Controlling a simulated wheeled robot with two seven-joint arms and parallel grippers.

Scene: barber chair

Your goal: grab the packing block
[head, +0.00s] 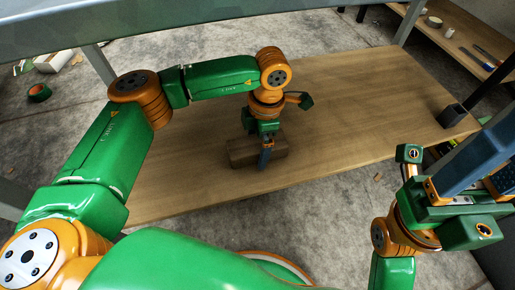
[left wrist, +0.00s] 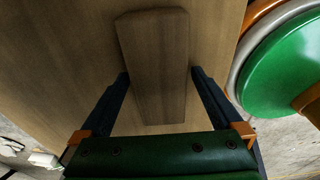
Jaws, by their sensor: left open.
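The packing block (head: 243,153) is a brown wooden block lying on the wooden shelf board (head: 340,110). My left gripper (head: 265,157) points down at the block and partly hides it in the head view. In the left wrist view the block (left wrist: 153,50) lies lengthwise between the two dark fingers of my left gripper (left wrist: 158,74). The fingers are open, with a gap on each side of the block. My right gripper (head: 475,170) is at the right edge of the head view, close to the camera; its jaw opening is not clear.
A grey metal beam (head: 200,22) crosses the top of the head view. A dark box-like piece (head: 452,116) stands at the board's right end. Another shelf (head: 460,40) with small items is at the top right. The board around the block is clear.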

